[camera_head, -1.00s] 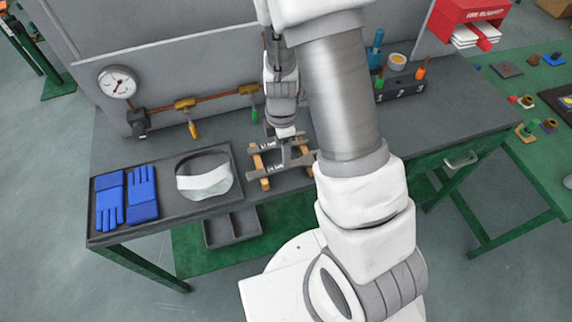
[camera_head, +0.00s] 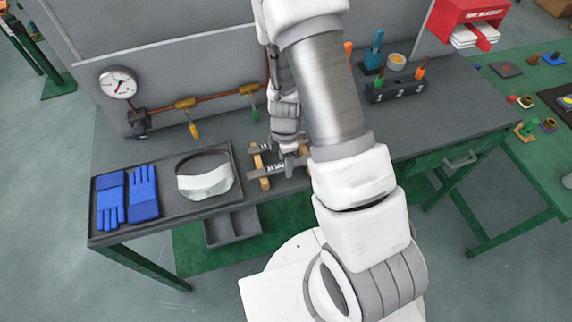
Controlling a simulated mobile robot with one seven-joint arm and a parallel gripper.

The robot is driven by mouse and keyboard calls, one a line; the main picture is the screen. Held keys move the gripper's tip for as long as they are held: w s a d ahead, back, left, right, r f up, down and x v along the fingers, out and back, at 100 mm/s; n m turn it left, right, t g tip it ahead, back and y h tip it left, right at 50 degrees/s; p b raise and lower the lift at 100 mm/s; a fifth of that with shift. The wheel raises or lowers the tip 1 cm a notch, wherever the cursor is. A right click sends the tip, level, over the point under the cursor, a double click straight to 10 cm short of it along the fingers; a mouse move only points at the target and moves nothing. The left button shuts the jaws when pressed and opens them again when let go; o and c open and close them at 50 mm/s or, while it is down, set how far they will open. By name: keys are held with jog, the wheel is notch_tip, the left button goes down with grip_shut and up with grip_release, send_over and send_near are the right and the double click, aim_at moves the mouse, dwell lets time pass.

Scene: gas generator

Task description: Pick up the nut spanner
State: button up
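A small rack with wooden blocks (camera_head: 264,183) stands on the grey bench. Grey metal spanners (camera_head: 268,172) lie across it, partly hidden by my wrist and gripper. I cannot tell from this distance which one is the nut spanner. My gripper (camera_head: 290,166) is over the right part of the rack, pointing down close to the spanners. Its fingers are small and partly hidden, so I cannot tell whether they are open, shut or touching a spanner.
Left of the rack, a dark tray (camera_head: 167,213) holds blue gloves (camera_head: 144,190) and a white visor (camera_head: 206,184). Copper piping (camera_head: 215,97) with a gauge (camera_head: 118,83) runs behind. The bench's right part is clear.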

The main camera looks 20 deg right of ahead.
grip_shut()
jog(key=shift+r, duration=0.1)
dwell(0.3)
jog(key=shift+r, duration=0.85)
notch_tip(320, 180, up, 2)
jog(key=shift+w+r, duration=0.1)
jog(key=shift+r, duration=0.05)
jog(key=w+d+r+b, duration=0.25)
jog(key=d+r, duration=0.45)
jog(key=d, duration=0.4)
jog(key=w+a+r+n+b, duration=0.2)
jog(key=a+n, duration=0.4)
jog(key=a, duration=0.3)
notch_tip(320, 180, up, 2)
jog(key=shift+w+a+r+b, duration=0.15)
jog(key=shift+a+r+b, duration=0.05)
jog(key=shift+b, duration=0.55)
